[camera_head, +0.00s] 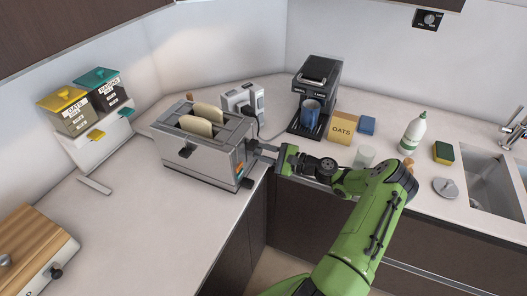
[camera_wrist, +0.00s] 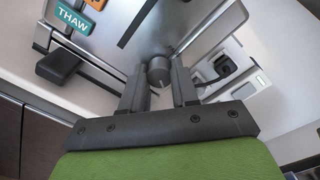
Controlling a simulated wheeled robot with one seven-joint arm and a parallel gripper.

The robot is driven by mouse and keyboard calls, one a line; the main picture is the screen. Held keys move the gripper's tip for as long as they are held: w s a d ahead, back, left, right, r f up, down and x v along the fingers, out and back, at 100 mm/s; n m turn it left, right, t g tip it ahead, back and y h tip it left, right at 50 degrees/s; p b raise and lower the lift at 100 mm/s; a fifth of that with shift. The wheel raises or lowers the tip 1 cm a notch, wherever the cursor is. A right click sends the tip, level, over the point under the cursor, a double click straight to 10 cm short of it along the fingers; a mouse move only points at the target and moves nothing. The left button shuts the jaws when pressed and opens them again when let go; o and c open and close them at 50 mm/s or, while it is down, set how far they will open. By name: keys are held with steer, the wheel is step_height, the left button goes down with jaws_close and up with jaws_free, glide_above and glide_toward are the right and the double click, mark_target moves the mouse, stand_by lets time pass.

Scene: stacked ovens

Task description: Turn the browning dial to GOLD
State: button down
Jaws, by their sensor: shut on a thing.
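A metal toaster (camera_head: 195,160) stands on the counter with two bread slices (camera_head: 204,118) in its slots. My gripper (camera_head: 262,150) reaches in from the right at the toaster's control end. In the wrist view my gripper (camera_wrist: 158,85) has its two dark fingers on either side of a round grey dial (camera_wrist: 159,71), the only dial visible on the panel, and is shut on it. I cannot read any GOLD mark or the dial's setting.
A white power socket block (camera_head: 243,100) stands close behind the toaster. The counter left of the toaster (camera_head: 150,220) is mostly clear.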

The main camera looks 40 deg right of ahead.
steer(key=shift+f, duration=0.1)
steer(key=c, duration=0.8)
jaws_free()
steer(key=shift+c, duration=0.2)
steer(key=shift+d, duration=0.1)
steer(key=v, duration=1.5)
steer(key=shift+s+b, duration=0.35)
